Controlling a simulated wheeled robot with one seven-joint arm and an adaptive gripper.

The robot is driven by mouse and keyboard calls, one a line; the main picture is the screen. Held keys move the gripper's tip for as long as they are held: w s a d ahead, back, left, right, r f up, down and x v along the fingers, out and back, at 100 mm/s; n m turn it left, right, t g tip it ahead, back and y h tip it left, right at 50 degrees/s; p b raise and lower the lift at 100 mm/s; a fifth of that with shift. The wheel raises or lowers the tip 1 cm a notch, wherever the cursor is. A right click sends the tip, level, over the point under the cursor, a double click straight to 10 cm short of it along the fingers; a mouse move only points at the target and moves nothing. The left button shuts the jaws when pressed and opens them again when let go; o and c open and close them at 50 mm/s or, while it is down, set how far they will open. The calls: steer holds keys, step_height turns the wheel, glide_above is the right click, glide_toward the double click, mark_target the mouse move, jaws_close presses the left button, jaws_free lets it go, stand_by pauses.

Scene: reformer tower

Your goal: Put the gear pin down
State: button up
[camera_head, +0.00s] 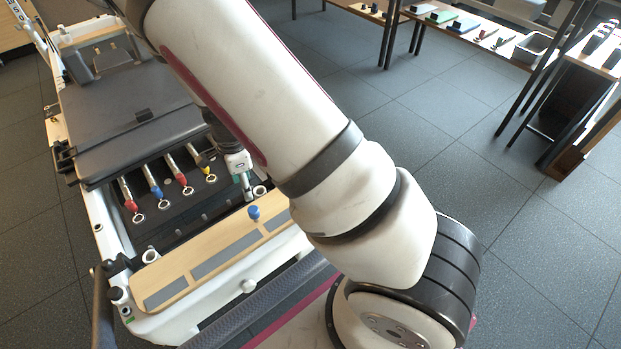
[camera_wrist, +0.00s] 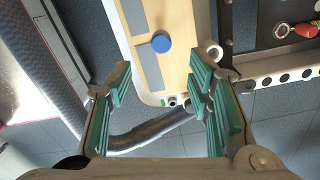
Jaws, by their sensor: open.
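A small blue-topped pin, seemingly the gear pin (camera_head: 254,212), stands on the light wooden board (camera_head: 183,260) at the near end of the reformer. In the wrist view its round blue top (camera_wrist: 161,43) shows on the board (camera_wrist: 150,72), just beyond my fingertips and roughly centred between them. My gripper (camera_wrist: 160,78) is open, with its teal finger pads wide apart and nothing between them. In the head view my gripper (camera_head: 246,182) is partly hidden behind my arm, close above and left of the pin. The pin's lower part is hidden in the wrist view.
Springs with red, blue and yellow handles (camera_head: 157,191) lie beside the board, below the dark carriage (camera_head: 130,110). A white end frame (camera_head: 200,305) borders the board. Tables with small items (camera_head: 465,25) stand at the back right. Open floor lies between.

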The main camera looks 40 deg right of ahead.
steer(key=s+a+r+n+y, duration=0.25)
steer(key=s+r+n, duration=0.3)
steer(key=r, duration=0.65)
steer(key=s+a+r+n+y, duration=0.1)
steer(key=s+a+r+n, duration=0.35)
steer(key=r, duration=0.75)
steer(key=s+d+r+n+h, duration=0.1)
steer(key=s+d+r+n, duration=0.1)
steer(key=s, duration=0.5)
steer(key=s+d+r+n+h, duration=0.1)
steer(key=s+d+r+n, duration=0.2)
steer(key=s+n, duration=0.2)
steer(key=s+d+r+n+h, duration=0.1)
steer(key=s+d+r+n, duration=0.1)
steer(key=s, duration=0.8)
steer(key=shift+s+d+r+n+t+h, duration=0.2)
steer(key=shift+d+r+n+t+h, duration=0.15)
steer(key=shift+n, duration=0.55)
steer(key=shift+f, duration=0.1)
step_height(320, 180, up, 24)
steer(key=t+p, duration=0.3)
steer(key=p, duration=1.9)
steer(key=shift+w+t, duration=0.1)
steer(key=shift+t, duration=0.15)
